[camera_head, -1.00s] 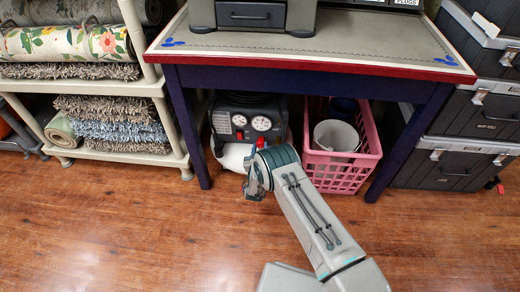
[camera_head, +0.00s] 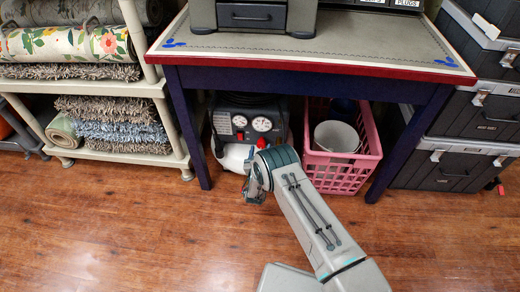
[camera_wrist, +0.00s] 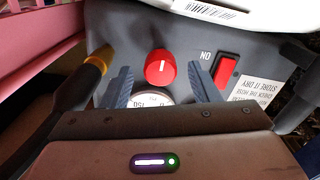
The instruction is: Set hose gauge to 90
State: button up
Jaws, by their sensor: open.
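The compressor (camera_head: 223,122) stands on the floor under the workbench, with two round white dials, a left gauge (camera_head: 239,120) and a right gauge (camera_head: 262,124), on its dark front. I cannot read their needles or tell which is the hose gauge. In the wrist view a red round knob (camera_wrist: 160,68) with a white mark is on the grey panel. Part of one gauge (camera_wrist: 151,98), with "150" upside down, shows below it; the rest is hidden by my gripper. My gripper (camera_wrist: 160,75) is open, its two blue fingers on either side of the knob, with gaps visible.
A red switch (camera_wrist: 226,71) marked "ON" sits right of the knob. A black hose with a yellow band (camera_wrist: 97,62) runs at left. A pink crate (camera_head: 342,174) with a white bucket (camera_head: 336,136) stands right of the compressor. Bench legs (camera_head: 187,125) flank the space.

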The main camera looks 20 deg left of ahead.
jog(key=p+v, duration=0.3)
jog(key=v, duration=1)
jog(key=shift+p, duration=0.35)
jog(key=shift+r, duration=0.2)
